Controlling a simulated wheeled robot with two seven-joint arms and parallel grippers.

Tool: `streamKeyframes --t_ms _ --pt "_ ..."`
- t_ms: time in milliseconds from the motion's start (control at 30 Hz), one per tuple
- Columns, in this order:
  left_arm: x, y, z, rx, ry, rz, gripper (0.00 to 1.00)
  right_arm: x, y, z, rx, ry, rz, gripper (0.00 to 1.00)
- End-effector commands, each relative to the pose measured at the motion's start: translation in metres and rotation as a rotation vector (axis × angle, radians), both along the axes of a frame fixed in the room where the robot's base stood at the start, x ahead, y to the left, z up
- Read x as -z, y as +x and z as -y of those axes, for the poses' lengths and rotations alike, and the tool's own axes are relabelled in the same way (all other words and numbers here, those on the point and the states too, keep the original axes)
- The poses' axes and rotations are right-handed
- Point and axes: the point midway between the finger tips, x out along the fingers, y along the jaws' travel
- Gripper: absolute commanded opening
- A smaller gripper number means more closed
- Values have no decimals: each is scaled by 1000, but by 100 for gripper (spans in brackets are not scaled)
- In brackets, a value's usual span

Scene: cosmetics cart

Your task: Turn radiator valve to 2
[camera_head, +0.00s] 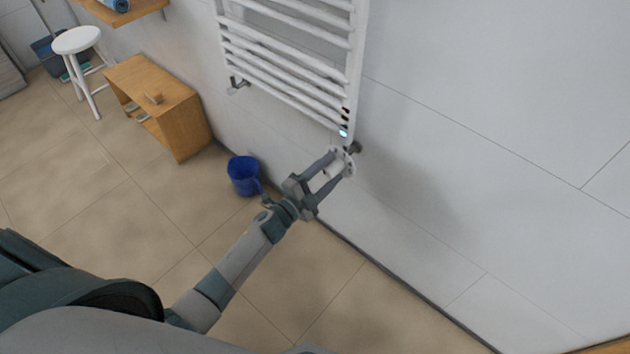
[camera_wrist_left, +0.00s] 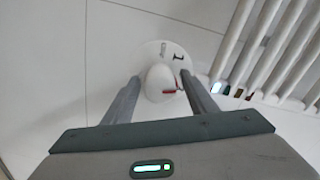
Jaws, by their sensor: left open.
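The white radiator valve (camera_head: 343,155) is at the lower right end of the towel radiator (camera_head: 290,66), close to the wall. In the left wrist view its rounded knob (camera_wrist_left: 158,78) faces me, with a red mark on its right side and a pale disc with dark markings behind it. My left gripper (camera_head: 338,166) is open at the valve. In the left wrist view the fingertips (camera_wrist_left: 160,84) stand on either side of the knob; I cannot tell whether they touch it. The number set is not readable. My right gripper is not in view.
A blue bucket (camera_head: 243,175) stands on the floor left of my left gripper. A wooden bench (camera_head: 187,115) and a white stool (camera_head: 77,40) are further left. Small lights (camera_wrist_left: 215,88) glow beside the radiator bars. The wall right of the valve is bare.

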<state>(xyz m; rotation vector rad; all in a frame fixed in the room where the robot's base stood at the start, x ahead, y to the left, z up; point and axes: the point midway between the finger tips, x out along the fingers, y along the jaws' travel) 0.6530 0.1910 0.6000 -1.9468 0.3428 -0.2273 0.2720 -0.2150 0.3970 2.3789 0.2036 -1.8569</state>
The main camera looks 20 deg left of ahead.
Motion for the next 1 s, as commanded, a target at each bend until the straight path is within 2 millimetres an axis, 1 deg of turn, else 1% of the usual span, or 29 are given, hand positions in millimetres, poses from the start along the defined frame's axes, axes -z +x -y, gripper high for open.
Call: streamKeyframes --t_ms 167,267,367,533,800,1000 --pt "1 -11 -4 0 1 -2 52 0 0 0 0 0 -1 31" --pt "1 -22 -8 0 1 -2 52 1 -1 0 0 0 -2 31" --pt "2 -38 -14 -1 1 -2 52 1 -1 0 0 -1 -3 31" --pt "2 -69 -25 0 2 -3 52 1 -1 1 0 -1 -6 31" --pt "2 -120 -44 -1 1 -3 52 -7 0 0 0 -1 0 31" --pt "1 -148 -54 -1 1 -2 52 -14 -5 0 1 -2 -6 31"
